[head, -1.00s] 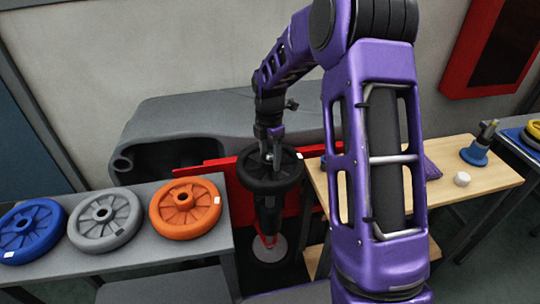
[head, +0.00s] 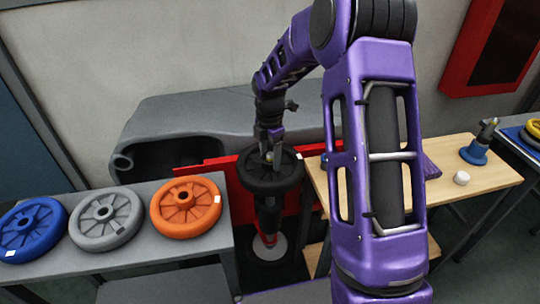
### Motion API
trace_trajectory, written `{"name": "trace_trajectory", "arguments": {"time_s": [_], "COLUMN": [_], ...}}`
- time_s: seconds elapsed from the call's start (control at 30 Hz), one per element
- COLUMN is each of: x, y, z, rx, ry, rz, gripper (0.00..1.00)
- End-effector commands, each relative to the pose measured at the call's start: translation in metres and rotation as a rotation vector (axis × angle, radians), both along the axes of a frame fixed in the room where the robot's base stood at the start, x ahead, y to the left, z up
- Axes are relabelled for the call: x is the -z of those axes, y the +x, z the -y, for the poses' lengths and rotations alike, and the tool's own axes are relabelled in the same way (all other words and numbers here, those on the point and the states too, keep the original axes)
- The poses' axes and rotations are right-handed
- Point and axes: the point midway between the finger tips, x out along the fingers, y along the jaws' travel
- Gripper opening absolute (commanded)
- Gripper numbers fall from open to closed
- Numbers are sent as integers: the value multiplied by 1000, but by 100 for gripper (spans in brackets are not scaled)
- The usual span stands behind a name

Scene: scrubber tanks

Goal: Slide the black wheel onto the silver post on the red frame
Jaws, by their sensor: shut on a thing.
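The black wheel (head: 258,184) lies roughly flat in the gap between the grey bench and the wooden table, in front of the red frame (head: 226,186). My gripper (head: 267,158) points down from above and is shut on the black wheel near its middle. A dark upright shaft shows below the wheel, with a red part and a pale round disc (head: 268,247) at its foot. I cannot make out the silver post; the wheel and gripper cover that area. I cannot tell whether the wheel is around the post.
A grey bench (head: 150,262) at left holds a blue wheel (head: 30,230), a grey wheel (head: 105,218) and an orange wheel (head: 186,206). A wooden table (head: 440,198) at right holds a white cap (head: 461,178) and a blue-based tool (head: 475,153). A grey tank (head: 215,112) stands behind.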

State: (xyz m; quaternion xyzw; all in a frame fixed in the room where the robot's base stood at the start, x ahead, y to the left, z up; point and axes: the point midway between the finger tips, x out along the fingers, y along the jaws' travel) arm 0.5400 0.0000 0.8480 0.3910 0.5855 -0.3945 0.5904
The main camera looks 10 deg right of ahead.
Motion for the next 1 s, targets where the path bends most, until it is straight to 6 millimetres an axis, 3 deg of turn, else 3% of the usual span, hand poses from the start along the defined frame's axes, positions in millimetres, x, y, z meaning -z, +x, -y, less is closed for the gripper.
{"name": "trace_trajectory", "arguments": {"time_s": [0.33,0.37,0.5,0.53,1.0], "x": [-1,-1,-1,-1,0], "y": [1,1,1,1,0], "z": [0,0,0,0,0], "rx": [0,0,0,0,0], "ry": [0,0,0,0,0], "rz": [3,3,2,2,0], "gripper": [0,72,97,100,100]}}
